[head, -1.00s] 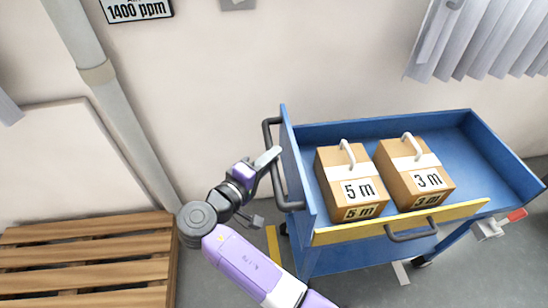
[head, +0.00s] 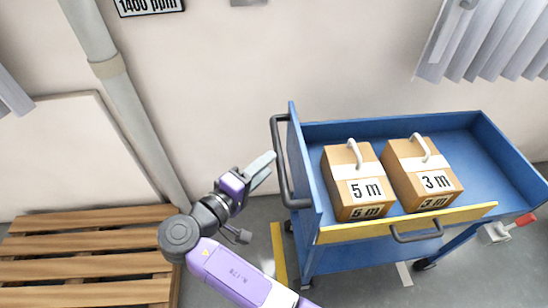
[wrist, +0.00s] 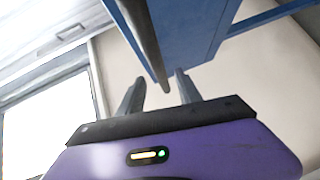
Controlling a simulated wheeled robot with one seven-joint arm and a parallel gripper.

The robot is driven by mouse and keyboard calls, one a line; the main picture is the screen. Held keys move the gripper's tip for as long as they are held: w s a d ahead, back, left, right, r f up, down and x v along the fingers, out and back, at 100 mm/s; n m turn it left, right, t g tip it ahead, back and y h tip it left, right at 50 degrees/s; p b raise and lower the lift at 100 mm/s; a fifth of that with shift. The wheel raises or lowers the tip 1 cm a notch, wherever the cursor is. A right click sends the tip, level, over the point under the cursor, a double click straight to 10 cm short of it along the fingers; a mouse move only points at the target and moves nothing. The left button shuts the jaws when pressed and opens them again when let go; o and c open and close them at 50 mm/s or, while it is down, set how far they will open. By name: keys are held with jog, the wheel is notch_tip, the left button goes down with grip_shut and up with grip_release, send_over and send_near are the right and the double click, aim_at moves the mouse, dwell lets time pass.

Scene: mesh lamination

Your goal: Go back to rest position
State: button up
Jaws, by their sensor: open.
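My gripper (head: 262,170) is in the head view, left of the blue cart (head: 310,185), with its fingers pointing up and right toward the cart's dark side handle (head: 281,165). In the wrist view my gripper (wrist: 158,92) shows two grey fingers spread apart with nothing between them. The cart's handle (wrist: 147,45) and blue side (wrist: 195,30) show beyond the fingertips. The handle looks close, but I cannot tell the exact gap.
Two cardboard boxes, marked 5 m (head: 354,182) and 3 m (head: 423,175), stand on the cart. A wooden pallet (head: 90,250) lies on the floor at left. A pipe (head: 125,110) runs down the wall behind my arm. A yellow floor stripe (head: 278,255) runs beside the cart.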

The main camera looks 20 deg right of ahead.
jog(key=shift+v, duration=1.1)
